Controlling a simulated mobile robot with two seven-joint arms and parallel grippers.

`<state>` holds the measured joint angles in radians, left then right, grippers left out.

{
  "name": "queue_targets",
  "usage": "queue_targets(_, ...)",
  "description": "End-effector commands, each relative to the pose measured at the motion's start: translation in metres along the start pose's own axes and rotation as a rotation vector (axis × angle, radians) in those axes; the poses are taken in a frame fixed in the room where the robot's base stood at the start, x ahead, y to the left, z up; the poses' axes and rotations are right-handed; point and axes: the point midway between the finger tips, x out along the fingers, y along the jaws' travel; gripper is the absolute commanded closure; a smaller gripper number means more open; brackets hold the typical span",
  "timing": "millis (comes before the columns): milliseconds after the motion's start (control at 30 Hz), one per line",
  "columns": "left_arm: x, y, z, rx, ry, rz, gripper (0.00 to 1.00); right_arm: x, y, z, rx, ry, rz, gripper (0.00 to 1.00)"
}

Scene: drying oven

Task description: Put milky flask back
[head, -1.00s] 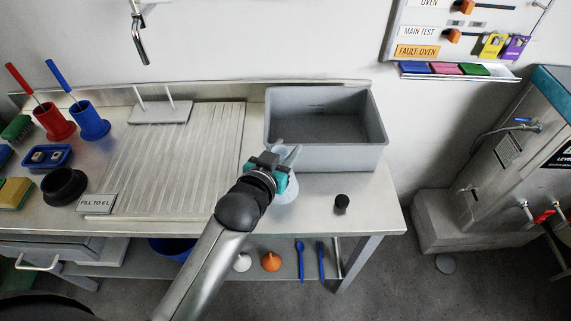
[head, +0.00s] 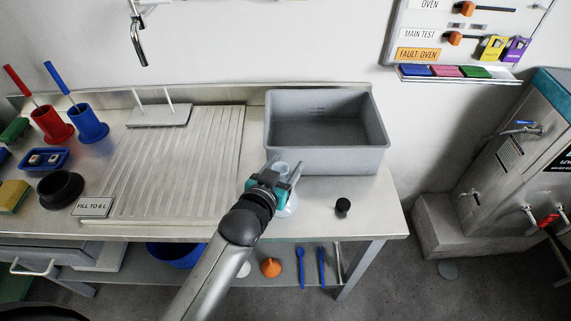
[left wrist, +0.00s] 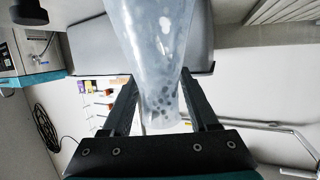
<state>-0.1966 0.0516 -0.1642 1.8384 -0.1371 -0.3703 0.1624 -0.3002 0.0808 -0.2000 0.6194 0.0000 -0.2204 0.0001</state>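The flask's lower part is partly hidden behind the gripper in the head view. My right gripper is not in view.
The grey basin (head: 327,160) stands right behind the flask. A black stopper (head: 343,206) lies to its right, near the bench's front edge. A ribbed drainboard (head: 170,160) with a two-peg stand (head: 158,116) is to the left. Bare steel surrounds the stopper.

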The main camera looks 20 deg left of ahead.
Motion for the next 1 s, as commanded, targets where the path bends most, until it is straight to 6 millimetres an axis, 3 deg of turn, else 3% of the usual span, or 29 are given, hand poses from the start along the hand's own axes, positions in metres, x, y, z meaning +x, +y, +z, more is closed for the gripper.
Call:
queue_targets(100, 0.000, 0.000, 0.000, 0.000, 0.000, 0.000, 0.29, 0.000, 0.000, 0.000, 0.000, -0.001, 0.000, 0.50)
queue_targets(467, -0.007, 0.000, -0.003, 0.000, -0.001, 0.000, 0.29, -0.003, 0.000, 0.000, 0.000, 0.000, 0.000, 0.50)
queue_targets(1000, -0.091, 0.000, -0.003, 0.001, -0.002, 0.000, 0.29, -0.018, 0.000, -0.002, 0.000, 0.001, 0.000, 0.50)
